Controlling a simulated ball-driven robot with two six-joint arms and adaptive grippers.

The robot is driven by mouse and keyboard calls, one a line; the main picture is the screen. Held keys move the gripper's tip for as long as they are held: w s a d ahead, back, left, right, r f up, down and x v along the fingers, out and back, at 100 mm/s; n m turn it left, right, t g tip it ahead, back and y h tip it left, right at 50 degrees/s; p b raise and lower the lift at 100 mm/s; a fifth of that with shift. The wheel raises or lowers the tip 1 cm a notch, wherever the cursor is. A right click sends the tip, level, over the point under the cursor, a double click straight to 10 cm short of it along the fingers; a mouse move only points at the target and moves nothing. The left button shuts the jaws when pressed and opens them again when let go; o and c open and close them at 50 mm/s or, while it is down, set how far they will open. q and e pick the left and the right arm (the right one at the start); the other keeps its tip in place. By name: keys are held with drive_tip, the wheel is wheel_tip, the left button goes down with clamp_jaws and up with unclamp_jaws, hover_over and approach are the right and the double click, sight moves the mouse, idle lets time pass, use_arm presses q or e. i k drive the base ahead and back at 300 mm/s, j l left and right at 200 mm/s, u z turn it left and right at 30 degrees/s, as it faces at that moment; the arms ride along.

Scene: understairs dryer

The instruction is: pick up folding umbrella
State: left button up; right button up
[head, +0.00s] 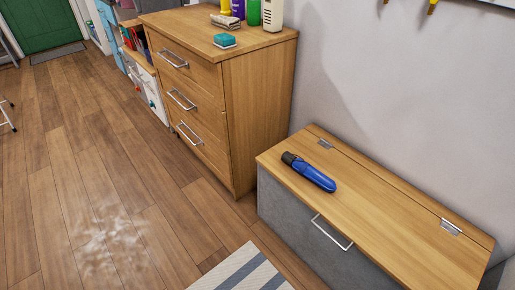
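A blue folding umbrella (312,174) with a black handle end lies on the wooden lid of a low grey storage bench (385,222). It lies near the bench's far left end, with its black end pointing toward the upper left. It is fully visible and nothing touches it from above. Neither my left nor my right gripper shows in the head view.
A striped rug (243,270) lies before the bench. The wooden floor (90,170) at left is mostly clear.

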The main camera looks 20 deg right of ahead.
sight(301, 166)
drive_tip(key=z, duration=0.95)
